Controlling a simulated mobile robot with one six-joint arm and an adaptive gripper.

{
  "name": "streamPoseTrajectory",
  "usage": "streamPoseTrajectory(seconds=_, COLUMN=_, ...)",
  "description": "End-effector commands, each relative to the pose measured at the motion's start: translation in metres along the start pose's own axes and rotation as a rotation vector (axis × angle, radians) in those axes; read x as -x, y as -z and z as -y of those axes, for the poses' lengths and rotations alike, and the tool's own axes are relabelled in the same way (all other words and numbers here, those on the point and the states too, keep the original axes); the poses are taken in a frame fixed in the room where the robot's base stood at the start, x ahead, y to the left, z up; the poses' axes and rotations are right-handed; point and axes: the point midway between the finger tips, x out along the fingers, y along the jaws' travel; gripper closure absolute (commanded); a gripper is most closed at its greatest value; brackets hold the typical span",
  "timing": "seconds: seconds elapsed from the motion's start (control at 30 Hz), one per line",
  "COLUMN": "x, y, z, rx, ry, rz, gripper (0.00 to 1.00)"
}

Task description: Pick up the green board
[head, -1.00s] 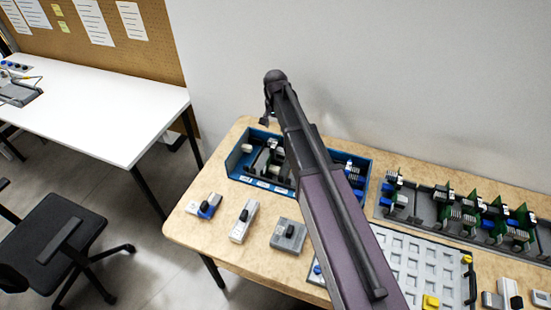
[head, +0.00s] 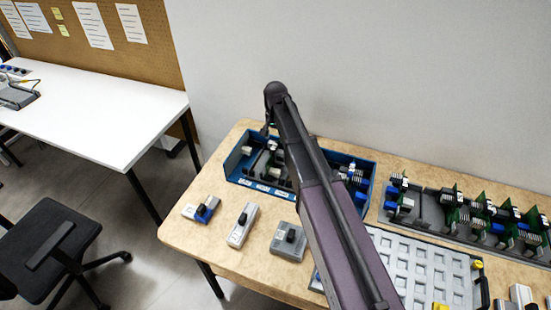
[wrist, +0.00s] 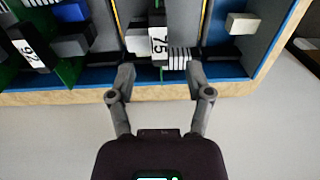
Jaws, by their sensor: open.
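Green boards (head: 484,205) stand upright in a grey rack at the right in the head view. In the wrist view, green board parts (wrist: 66,74) show at the left, beside a white label reading 92. My gripper (wrist: 160,72) is open, its two fingers on either side of a dark part labelled 75 with a white ribbed block (wrist: 179,56). I cannot tell whether this part is a green board, or whether the fingers touch it. In the head view, my gripper (head: 266,131) is small, at the blue bin (head: 233,166), and my arm hides part of the bin.
Three small grey devices, including one (head: 288,242), stand in front of the bin. A white tray with square pockets (head: 410,262) lies at the right front, partly behind my arm. The wall is close behind the table. A white table (head: 95,115) stands at the left.

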Motion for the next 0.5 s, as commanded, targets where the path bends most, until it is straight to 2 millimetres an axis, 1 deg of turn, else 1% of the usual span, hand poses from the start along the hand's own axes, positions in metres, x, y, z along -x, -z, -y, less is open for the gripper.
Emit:
streamPoseTrajectory(seconds=0.27, x=-0.003, y=0.0, z=0.0, rx=0.0, ry=0.0, rz=0.0, gripper=0.34)
streamPoseTrajectory(seconds=0.5, x=-0.018, y=0.001, z=-0.001, rx=-0.001, ry=0.0, rz=0.0, gripper=0.34)
